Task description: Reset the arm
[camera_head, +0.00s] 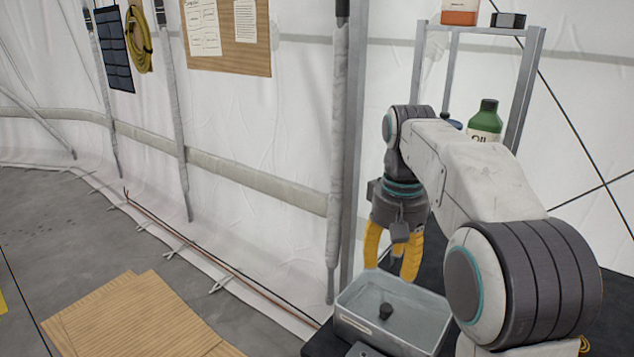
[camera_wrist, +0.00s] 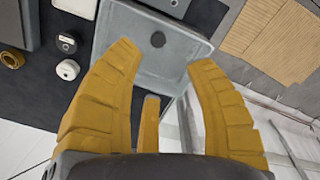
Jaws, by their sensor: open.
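My gripper (camera_head: 392,262) has yellow fingers and hangs pointing down above the back edge of a grey metal tray (camera_head: 432,338). In the wrist view my gripper (camera_wrist: 160,75) is open, with its fingers spread and nothing between them. The grey tray (camera_wrist: 118,48) lies below the fingertips. A small dark round piece (camera_head: 386,311) sits inside the tray, and it also shows in the wrist view (camera_wrist: 158,40). My arm reaches in from the lower right, bent at the elbow, and hides part of the shelf behind it.
The tray stands on a dark surface (camera_wrist: 95,90). Beside it are a dark round item (camera_wrist: 67,43), a white round item (camera_wrist: 67,70) and a yellow ring (camera_wrist: 12,59). A green bottle (camera_head: 486,121) stands on a metal shelf frame. Wooden boards (camera_head: 135,318) lie on the floor at left.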

